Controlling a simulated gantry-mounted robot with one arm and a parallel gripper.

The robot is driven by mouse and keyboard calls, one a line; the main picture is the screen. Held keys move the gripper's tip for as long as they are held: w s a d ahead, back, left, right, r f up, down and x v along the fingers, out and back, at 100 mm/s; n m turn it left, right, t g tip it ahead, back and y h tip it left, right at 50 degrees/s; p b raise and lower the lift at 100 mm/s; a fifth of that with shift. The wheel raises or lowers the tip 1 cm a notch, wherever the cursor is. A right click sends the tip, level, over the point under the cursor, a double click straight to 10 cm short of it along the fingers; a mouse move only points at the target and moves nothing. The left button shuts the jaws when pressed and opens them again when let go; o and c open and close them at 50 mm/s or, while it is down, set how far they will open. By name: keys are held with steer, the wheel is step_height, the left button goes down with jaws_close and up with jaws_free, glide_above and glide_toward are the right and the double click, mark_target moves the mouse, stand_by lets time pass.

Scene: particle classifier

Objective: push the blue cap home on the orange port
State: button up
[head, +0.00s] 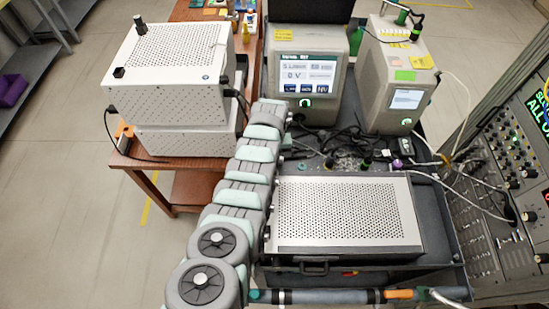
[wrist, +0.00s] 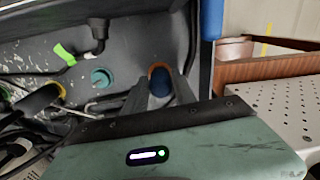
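The orange port (wrist: 153,67) shows as a ring on the grey panel, in the upper middle of the wrist view. The dark blue cap (wrist: 161,87) is just in front of it, overlapping the ring's lower part. My gripper (wrist: 162,84) has its two dark fingers on either side of the cap. The cap fills the gap between the fingertips, and the gripper looks shut on it. The fingers partly hide the port, so I cannot tell how deep the cap sits. In the head view I cannot make out the gripper, port or cap.
A teal port (wrist: 101,77), a yellow ring (wrist: 55,90) and a black plug (wrist: 97,34) are left of the orange port. A blue post (wrist: 212,20) stands to its right. Loose cables (head: 345,140) lie behind the perforated metal box (head: 345,212). A white instrument (head: 170,75) stands left.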

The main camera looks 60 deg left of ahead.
steer(key=o, duration=0.4)
steer(key=shift+o, duration=0.2)
steer(key=shift+r, duration=0.15)
step_height(320, 180, up, 11)
stand_by(0.4)
stand_by(0.5)
